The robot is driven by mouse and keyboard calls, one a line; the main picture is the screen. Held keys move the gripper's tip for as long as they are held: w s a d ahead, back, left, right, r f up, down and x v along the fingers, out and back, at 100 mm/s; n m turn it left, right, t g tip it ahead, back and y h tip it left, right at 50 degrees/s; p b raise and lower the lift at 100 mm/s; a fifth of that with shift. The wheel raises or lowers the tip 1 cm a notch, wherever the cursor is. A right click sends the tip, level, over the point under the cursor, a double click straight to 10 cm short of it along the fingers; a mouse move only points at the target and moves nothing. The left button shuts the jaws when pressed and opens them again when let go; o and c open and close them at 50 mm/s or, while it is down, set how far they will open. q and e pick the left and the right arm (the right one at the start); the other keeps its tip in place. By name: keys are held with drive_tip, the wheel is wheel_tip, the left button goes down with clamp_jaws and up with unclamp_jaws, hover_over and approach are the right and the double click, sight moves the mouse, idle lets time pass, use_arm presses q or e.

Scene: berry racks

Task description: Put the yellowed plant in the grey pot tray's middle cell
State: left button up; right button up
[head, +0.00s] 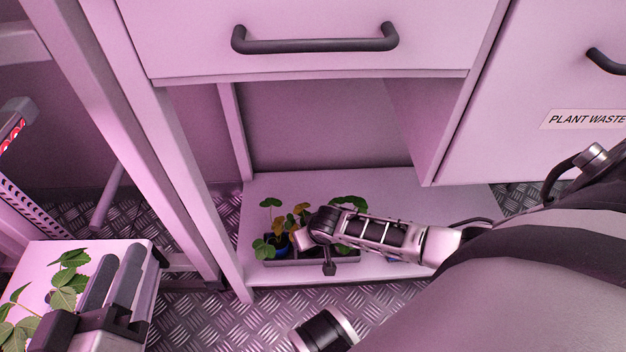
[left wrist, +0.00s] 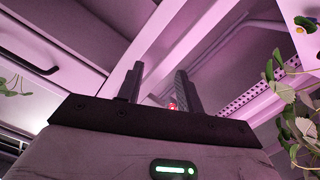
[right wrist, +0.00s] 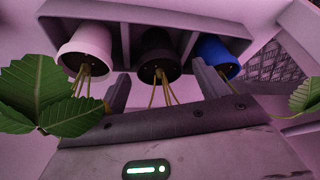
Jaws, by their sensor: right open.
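The grey pot tray (head: 345,265) lies on the low shelf and also shows in the right wrist view (right wrist: 118,14). Its three cells hold a white pot (right wrist: 88,48), a black pot (right wrist: 158,52) in the middle and a blue pot (right wrist: 220,52). The yellowed plant (head: 301,208) shows yellow-brown leaves beside my right wrist; its pot is hidden in the head view. My right gripper (right wrist: 163,88) is open, its fingers either side of the black pot's stems. My left gripper (head: 112,280) is open and empty, far left of the tray.
A white surface (head: 60,262) with green plants (head: 65,280) lies beside my left gripper. A drawer (head: 310,45) overhangs the shelf (head: 265,185), and a cabinet post (head: 190,170) stands left of it. A cabinet labelled PLANT WASTE (head: 585,119) is at right.

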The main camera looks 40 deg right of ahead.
use_arm(q)
drive_tip(key=a+f+m+g+y+p, duration=0.1)
drive_tip(key=p, duration=0.2)
drive_tip(key=a+f+m+y+p, duration=0.1)
drive_tip(key=f+p, duration=0.1)
drive_tip(key=p, duration=0.1)
drive_tip(key=shift+s+g+y+p, duration=0.2)
drive_tip(key=shift+g+y+p, duration=0.1)
drive_tip(key=shift+g+y, duration=0.1)
use_arm(e)
drive_tip(key=v, duration=1.2)
drive_tip(key=shift+f, duration=0.1)
